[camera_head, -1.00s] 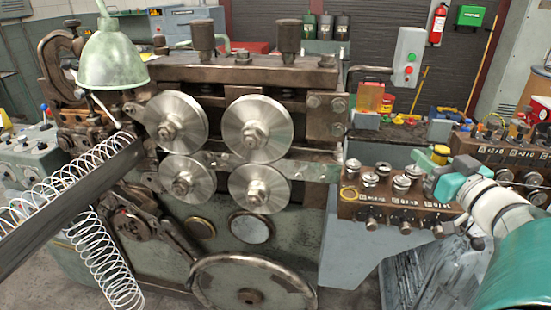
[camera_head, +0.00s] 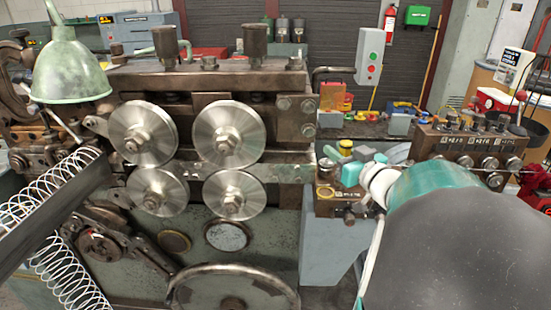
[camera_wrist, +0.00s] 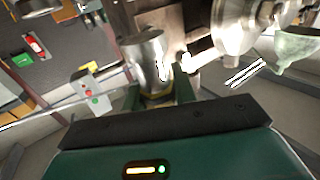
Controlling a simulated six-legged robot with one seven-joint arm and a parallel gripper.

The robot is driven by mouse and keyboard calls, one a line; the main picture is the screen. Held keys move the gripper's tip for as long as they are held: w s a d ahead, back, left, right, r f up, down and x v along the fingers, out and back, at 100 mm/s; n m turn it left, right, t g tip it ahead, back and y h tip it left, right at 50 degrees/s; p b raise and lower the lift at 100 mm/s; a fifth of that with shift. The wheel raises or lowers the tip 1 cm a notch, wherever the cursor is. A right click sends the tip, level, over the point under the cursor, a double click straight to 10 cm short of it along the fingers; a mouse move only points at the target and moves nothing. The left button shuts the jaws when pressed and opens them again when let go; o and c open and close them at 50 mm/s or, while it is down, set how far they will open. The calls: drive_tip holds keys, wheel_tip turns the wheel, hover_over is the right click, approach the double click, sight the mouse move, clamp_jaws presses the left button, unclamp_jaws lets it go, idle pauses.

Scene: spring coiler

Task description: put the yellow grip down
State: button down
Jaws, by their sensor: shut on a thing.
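The yellow grip shows as a small yellow piece (camera_head: 345,143) just left of my gripper (camera_head: 358,162) in the head view. In the wrist view, a yellow band (camera_wrist: 158,99) shows between the two green fingers of my gripper (camera_wrist: 159,92), under a shiny metal cylinder (camera_wrist: 147,58). The gripper is shut on the yellow grip, over the near brown block (camera_head: 325,193). I cannot tell whether the grip touches the block.
Steel rollers (camera_head: 234,131) on the coiling machine stand to the left. A second brown block with knobs (camera_head: 465,146) stands to the right. A control box with buttons (camera_head: 369,56) rises behind. A green lamp (camera_head: 70,70) and wire springs (camera_head: 75,280) are at far left.

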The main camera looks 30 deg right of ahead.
sight(315, 166)
drive_tip(key=w+f, duration=0.2)
drive_tip(key=f, duration=0.1)
drive_tip(key=w+f, duration=0.2)
drive_tip(key=shift+w+a+f, duration=0.1)
drive_tip(key=shift+a+f, duration=0.1)
drive_tip(key=shift+f, duration=1.55)
drive_tip(key=shift+f, duration=0.1)
drive_tip(key=c, duration=1.4)
unclamp_jaws()
drive_tip(key=shift+f, duration=0.1)
drive_tip(key=shift+r, duration=0.2)
drive_tip(key=s+a, duration=0.1)
drive_tip(key=s, duration=1.1)
